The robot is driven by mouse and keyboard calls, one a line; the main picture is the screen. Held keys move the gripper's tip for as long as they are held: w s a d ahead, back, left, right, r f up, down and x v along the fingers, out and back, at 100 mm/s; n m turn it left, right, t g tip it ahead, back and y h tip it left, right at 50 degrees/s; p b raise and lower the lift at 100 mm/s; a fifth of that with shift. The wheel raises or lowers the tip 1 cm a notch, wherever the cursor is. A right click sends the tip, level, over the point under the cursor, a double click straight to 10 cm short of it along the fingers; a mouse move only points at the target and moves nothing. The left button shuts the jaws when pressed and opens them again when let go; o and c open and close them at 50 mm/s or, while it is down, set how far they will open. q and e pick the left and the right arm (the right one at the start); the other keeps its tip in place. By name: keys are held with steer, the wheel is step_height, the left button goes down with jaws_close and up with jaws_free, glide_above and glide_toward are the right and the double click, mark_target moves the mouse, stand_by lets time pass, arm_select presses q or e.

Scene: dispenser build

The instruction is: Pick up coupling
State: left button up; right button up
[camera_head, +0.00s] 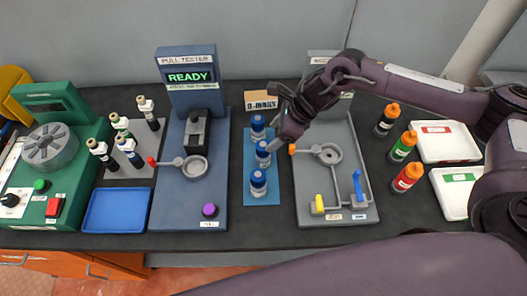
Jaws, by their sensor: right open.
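My right gripper (276,118) reaches in from the right and is open. Its fingers are just right of the far and middle pieces, seemingly with nothing between them. I cannot tell whether it touches a piece. My left gripper is not in view.
A blue pull tester (187,112) reading READY stands left of the mat. A grey fixture (316,186) stands right of it, partly behind my arm. Several bottles and two white trays (445,143) are at the right. A blue tray (117,210), small bottles and a green machine (45,100) are left.

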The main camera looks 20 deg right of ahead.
mark_target(260, 151)
steer(key=x, duration=0.3)
steer(key=p+x, duration=0.1)
steer(key=x, duration=0.3)
steer(key=d+x, duration=0.1)
steer(key=x, duration=0.2)
steer(key=shift+s+a+f+p, duration=0.1)
steer(key=shift+s+f+p, duration=0.1)
steer(key=shift+f+p, duration=0.3)
steer(key=shift+w+f, duration=0.1)
steer(key=shift+f, duration=0.25)
steer(key=c, duration=1.3)
steer(key=shift+r, duration=0.1)
steer(key=shift+c, duration=0.6)
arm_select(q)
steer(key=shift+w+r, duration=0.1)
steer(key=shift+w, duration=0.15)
arm_select(e)
steer(key=shift+r, duration=0.1)
